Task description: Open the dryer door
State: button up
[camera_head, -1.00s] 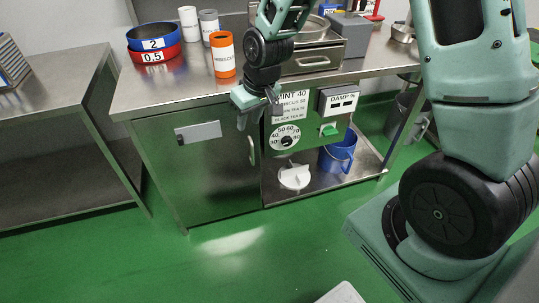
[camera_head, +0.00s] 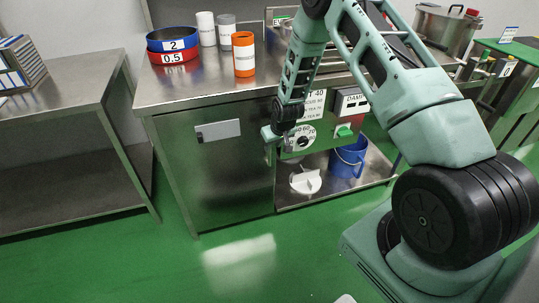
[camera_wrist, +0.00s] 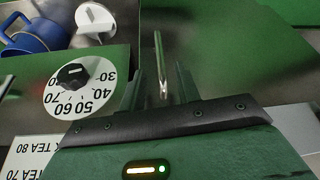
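The dryer door (camera_head: 213,172) is a flat steel panel on the bench front, with a grey plate (camera_head: 218,130) near its top. It looks closed. Its slim upright handle (camera_wrist: 158,50) shows in the wrist view. My gripper (camera_head: 271,148) is at the door's right edge in the head view, where it hides the handle. In the wrist view my gripper (camera_wrist: 162,75) is open, its two fingers on either side of the handle, with gaps showing on both sides.
The dial (camera_head: 300,138) and a green switch (camera_head: 345,132) are right of the door. A blue bucket (camera_head: 347,160) and a white part (camera_head: 305,181) sit on the shelf below. Sieves (camera_head: 172,45) and an orange jar (camera_head: 243,55) stand on the bench. Green floor before the door is clear.

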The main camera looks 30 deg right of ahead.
aim_at(270, 152)
jog(key=x, duration=0.7)
jog(key=shift+f, duration=0.25)
grip_shut()
